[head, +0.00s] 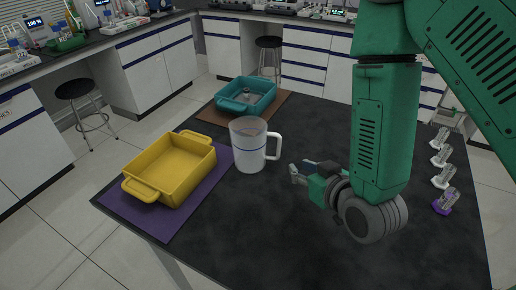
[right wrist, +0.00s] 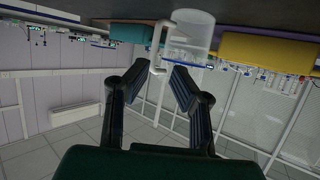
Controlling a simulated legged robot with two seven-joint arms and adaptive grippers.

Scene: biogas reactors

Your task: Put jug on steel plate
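A translucent white jug (head: 247,150) with a handle on its right side stands upright on the dark table. In the right wrist view the jug (right wrist: 193,35) appears upside down, with its handle (right wrist: 158,42) beyond the gap between the fingers. My right gripper (head: 299,173) is low over the table, just right of the handle and apart from it. Its fingers (right wrist: 160,72) are open with nothing gripped. I cannot make out a steel plate for certain. My left gripper is not in view.
A yellow tray (head: 153,187) lies on a purple mat (head: 210,195) left of the jug. A teal tray (head: 267,92) holding a grey item sits on a brown mat (head: 210,115) behind it. Several small clear items (head: 441,157) line the right edge. The table's front is clear.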

